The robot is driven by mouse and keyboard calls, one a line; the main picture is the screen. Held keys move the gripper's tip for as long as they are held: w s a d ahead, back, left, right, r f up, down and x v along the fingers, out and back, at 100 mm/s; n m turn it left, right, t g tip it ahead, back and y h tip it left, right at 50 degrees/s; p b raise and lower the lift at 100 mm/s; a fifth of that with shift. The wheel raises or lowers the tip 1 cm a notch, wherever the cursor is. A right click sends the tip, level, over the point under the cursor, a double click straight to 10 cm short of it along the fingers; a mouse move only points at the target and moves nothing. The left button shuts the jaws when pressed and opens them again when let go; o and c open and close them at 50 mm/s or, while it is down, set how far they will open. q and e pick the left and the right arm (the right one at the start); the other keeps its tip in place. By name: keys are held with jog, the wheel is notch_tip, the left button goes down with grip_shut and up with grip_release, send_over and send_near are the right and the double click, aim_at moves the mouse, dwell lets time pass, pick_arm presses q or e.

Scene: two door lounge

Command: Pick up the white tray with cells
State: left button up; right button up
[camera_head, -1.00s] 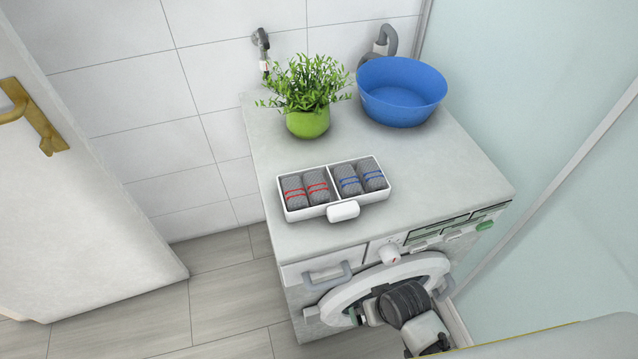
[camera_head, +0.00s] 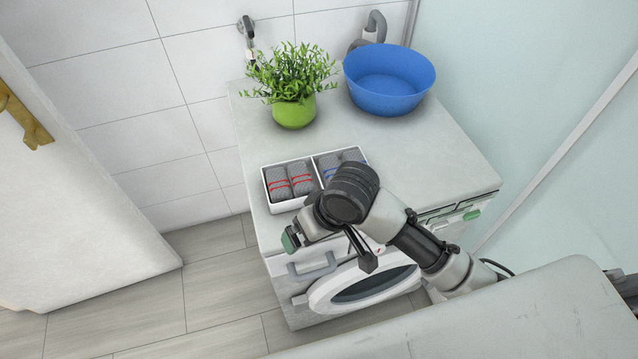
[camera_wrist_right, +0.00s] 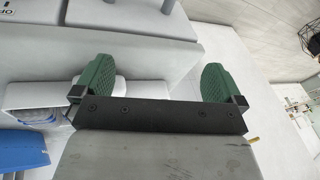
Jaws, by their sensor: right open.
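The white tray with cells (camera_head: 283,208) lies on top of the white washing machine (camera_head: 440,150). Its left cell holds two grey rolls with red bands, and grey rolls with blue bands (camera_head: 329,165) show in its right cell. My right arm crosses in front of the tray and hides its front right part. My right gripper (camera_head: 292,240) is near the machine's front top edge, in front of the tray's left part. In the right wrist view the gripper (camera_wrist_right: 156,80) is open, with nothing between its green pads. My left gripper is out of view.
A green potted plant (camera_head: 294,110) and a blue bowl (camera_head: 389,82) stand behind the tray. The machine's round door (camera_head: 365,285) and a grey handle (camera_head: 312,266) are below the front edge. A white door (camera_head: 75,200) is at left, a glass panel (camera_head: 530,90) at right.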

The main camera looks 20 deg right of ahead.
aim_at(319, 184)
jog(key=w+d+r+m+h, duration=0.1)
jog(key=w+r, duration=0.1)
jog(key=w+d+r+m+g+h, duration=0.1)
jog(key=w+d+r, duration=0.1)
jog(key=w, duration=0.1)
jog(key=w+d+r+h, duration=0.1)
jog(key=w+d+r, duration=0.1)
jog(key=shift+w+r+m+g+h, duration=0.25)
jog(key=shift+r+m+g+h, duration=0.05)
jog(key=shift+r+m+g, duration=0.1)
jog(key=shift+d, duration=0.25)
notch_tip(319, 184, down, 5)
jog(key=shift+f, duration=0.1)
jog(key=shift+a+f+p, duration=0.15)
jog(key=shift+f+p, duration=0.05)
jog(key=shift+f, duration=1.15)
jog(key=shift+a+f+p, duration=0.1)
jog(key=shift+f+p, duration=0.05)
jog(key=shift+f, duration=1.15)
jog(key=c, duration=1)
jog(key=shift+r, duration=0.1)
